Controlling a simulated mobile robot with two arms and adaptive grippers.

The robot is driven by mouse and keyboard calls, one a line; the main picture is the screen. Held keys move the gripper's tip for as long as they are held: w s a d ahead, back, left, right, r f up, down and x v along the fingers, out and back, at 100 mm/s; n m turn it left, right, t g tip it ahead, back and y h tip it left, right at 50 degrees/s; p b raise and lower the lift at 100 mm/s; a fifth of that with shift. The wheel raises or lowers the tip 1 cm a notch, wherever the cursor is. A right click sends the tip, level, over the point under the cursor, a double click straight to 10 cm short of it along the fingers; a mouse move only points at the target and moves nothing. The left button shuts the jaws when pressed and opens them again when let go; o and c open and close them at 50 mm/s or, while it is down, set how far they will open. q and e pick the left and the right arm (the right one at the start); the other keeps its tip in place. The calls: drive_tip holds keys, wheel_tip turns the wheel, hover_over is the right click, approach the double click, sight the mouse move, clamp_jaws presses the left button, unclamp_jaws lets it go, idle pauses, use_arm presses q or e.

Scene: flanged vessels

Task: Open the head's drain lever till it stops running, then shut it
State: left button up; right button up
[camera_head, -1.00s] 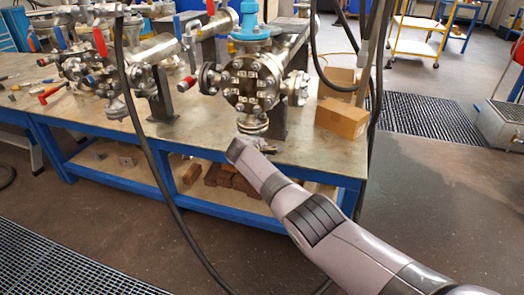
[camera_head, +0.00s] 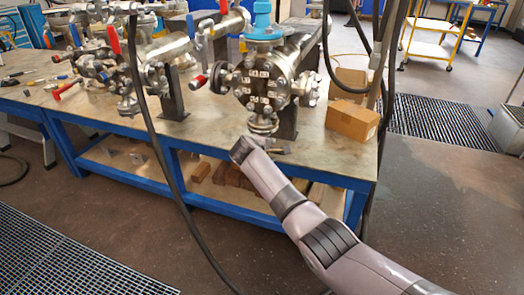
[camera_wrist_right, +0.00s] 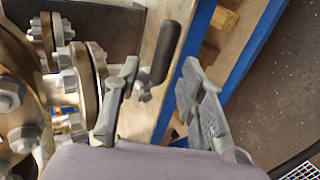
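The bolted round head (camera_head: 262,85) of the vessel stands on the bench, with a flanged outlet (camera_head: 263,124) at its lower side. In the right wrist view, the drain lever (camera_wrist_right: 167,52) has a black grip and sticks out from a small metal fitting beside the flanges (camera_wrist_right: 88,85). My right gripper (camera_wrist_right: 158,78) is open, its two fingers on either side of the lever's line. The black grip lies between and beyond the fingertips; I cannot tell whether either finger touches it. In the head view my right wrist hides most of this area. No running liquid is visible. My left gripper is not in view.
The blue-framed bench (camera_head: 330,160) carries other valves and pipes with red handles at left. A cardboard box (camera_head: 353,119) sits right of the vessel. Black hoses (camera_head: 160,165) hang in front of the bench. Open floor lies at right.

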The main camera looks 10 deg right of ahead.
drive_tip(key=v, duration=0.8)
drive_tip(key=shift+s+a, duration=0.15)
drive_tip(key=shift+s, duration=0.05)
drive_tip(key=shift+r, duration=0.15)
idle(0.9)
